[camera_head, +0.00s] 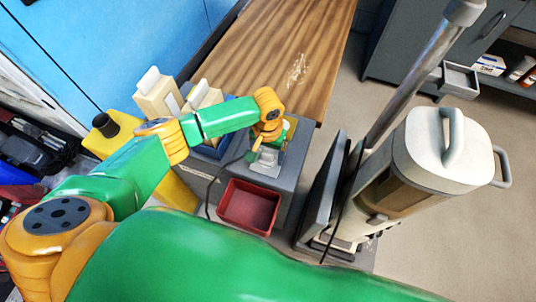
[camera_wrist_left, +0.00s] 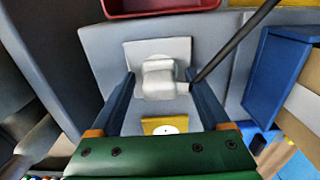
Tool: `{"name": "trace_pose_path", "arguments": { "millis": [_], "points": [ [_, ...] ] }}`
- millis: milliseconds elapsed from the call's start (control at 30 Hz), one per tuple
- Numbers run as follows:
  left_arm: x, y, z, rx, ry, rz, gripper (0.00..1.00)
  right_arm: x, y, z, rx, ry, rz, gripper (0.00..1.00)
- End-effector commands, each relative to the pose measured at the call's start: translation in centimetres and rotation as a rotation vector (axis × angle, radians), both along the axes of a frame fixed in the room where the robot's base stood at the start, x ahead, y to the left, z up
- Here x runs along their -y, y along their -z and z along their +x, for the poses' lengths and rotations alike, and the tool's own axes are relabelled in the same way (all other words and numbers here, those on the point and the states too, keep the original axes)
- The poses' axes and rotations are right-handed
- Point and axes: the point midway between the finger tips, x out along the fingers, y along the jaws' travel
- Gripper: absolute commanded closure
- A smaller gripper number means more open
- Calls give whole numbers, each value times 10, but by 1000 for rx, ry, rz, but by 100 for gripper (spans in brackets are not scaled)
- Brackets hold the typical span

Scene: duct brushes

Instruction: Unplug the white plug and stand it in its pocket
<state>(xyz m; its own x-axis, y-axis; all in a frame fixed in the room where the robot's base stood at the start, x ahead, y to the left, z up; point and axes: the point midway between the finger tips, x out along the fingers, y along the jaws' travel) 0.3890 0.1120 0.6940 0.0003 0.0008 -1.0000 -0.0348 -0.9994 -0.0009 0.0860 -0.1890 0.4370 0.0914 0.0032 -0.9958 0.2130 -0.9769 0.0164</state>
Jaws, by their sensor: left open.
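The white plug (camera_wrist_left: 160,80) sits against a pale plate (camera_wrist_left: 178,48) in the left wrist view, with a dark cord (camera_wrist_left: 235,45) running from its right side. My left gripper (camera_wrist_left: 160,74) is open, with one finger on each side of the plug; gaps show between the fingers and the plug. In the head view my left gripper (camera_head: 268,138) is over the grey cart top, mostly hiding the plug; the pale plate (camera_head: 265,168) shows below it. I cannot make out which spot is the plug's pocket. My right gripper is not in view.
A red tray (camera_head: 229,199) is in front of the plate. A blue bin (camera_wrist_left: 268,75) with cream containers (camera_head: 158,95) is beside my arm. A yellow piece with a white disc (camera_wrist_left: 165,126) is near the plug. A cream vacuum-like machine (camera_head: 435,150) stands right of the cart.

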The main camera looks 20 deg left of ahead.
Motion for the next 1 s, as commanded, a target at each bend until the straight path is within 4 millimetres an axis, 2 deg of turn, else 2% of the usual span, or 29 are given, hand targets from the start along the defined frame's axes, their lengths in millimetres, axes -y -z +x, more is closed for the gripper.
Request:
{"name": "trace_pose_path", "arguments": {
  "millis": [200,500,767,1000],
  "points": [
    [0,0,0,0,0,0,20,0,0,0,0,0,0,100],
    [0,0,0,0,0,0,100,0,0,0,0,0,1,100],
    [0,-1,0,0,-1,0,100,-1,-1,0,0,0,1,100],
    [0,-9,0,-1,-1,-1,100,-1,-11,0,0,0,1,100]
  ]
}}
